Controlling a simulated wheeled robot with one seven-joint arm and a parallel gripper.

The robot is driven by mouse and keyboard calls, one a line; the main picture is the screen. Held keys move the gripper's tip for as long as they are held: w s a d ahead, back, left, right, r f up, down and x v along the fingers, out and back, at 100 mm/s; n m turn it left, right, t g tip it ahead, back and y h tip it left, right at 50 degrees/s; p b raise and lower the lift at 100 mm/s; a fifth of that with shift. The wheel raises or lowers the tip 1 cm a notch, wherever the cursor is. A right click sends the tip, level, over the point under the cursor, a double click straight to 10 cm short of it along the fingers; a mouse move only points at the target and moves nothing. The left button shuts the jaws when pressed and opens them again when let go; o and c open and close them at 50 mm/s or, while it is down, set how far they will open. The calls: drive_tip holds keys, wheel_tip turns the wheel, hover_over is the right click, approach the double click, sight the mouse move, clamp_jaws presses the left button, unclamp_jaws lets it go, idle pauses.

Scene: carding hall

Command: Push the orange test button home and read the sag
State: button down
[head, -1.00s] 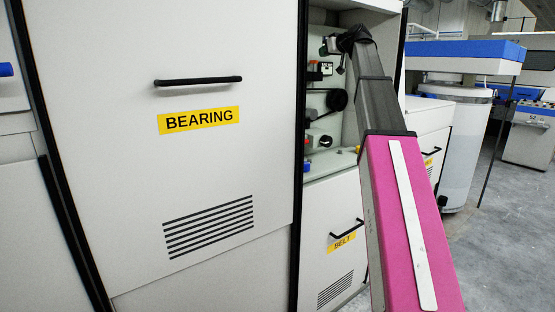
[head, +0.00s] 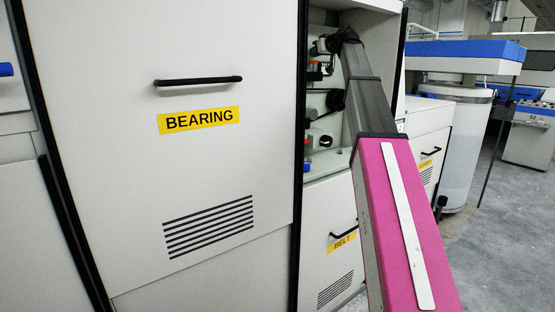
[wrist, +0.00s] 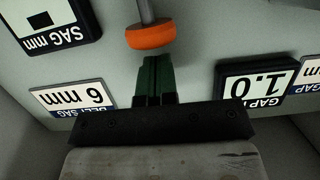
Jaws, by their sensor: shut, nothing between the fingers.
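The orange test button (wrist: 150,37) is a round orange disc on a grey rod in the wrist view. My gripper (wrist: 153,65) has its green fingers shut and empty, with the tips right at the button's near edge. I cannot tell whether they touch it. The sag display (wrist: 45,20), upside down at upper left, shows one small dark block on white above "SAG mm". In the head view, my wrist reaches into the open bay and the fingertips are not clear.
An upside-down "6 mm" belt sag plate (wrist: 72,97) and a gap display (wrist: 257,85) reading 1.0 flank my fingers. In the head view, the closed bearing door (head: 225,60) borders the bay on the left. The belt door (head: 335,270) is below.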

drive_tip(key=shift+f, duration=1.2)
drive_tip(key=shift+r, duration=1.55)
drive_tip(key=s+d, duration=0.6)
drive_tip(key=s, duration=0.2)
